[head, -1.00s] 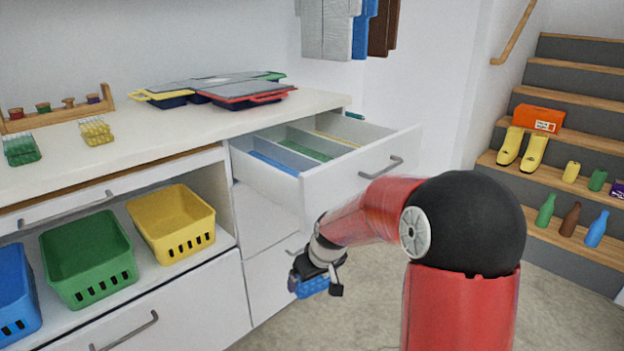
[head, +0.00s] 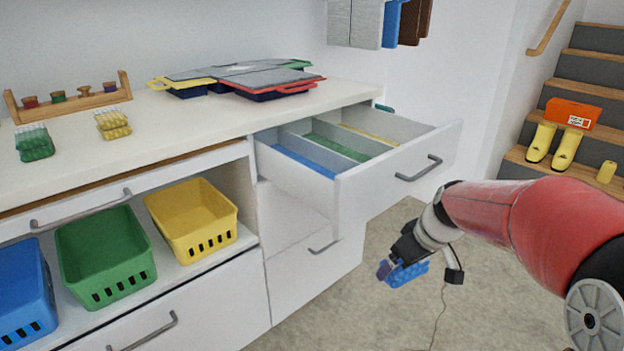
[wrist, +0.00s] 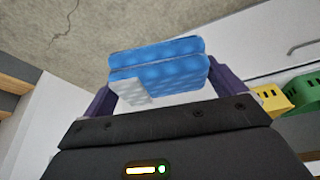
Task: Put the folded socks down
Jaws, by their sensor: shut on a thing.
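The folded socks (head: 405,274) are blue with a bumpy knit and a pale grey patch, which shows in the wrist view (wrist: 130,92). My gripper (head: 388,268) is shut on them, and its two dark purple fingers press their sides in the wrist view (wrist: 165,85). They hang in the air in front of the cabinet, lower than the open drawer (head: 400,190) and to the right of its lower fronts. The drawer has compartments with a blue strip (head: 303,161), a green strip (head: 338,146) and a yellow strip (head: 366,133) as floors.
Blue (head: 22,290), green (head: 105,258) and yellow (head: 192,220) baskets stand on the open shelf. Green socks (head: 34,143) and yellow socks (head: 112,124) lie on the countertop (head: 200,125) near trays (head: 275,84). The pulled-out drawer juts over the floor.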

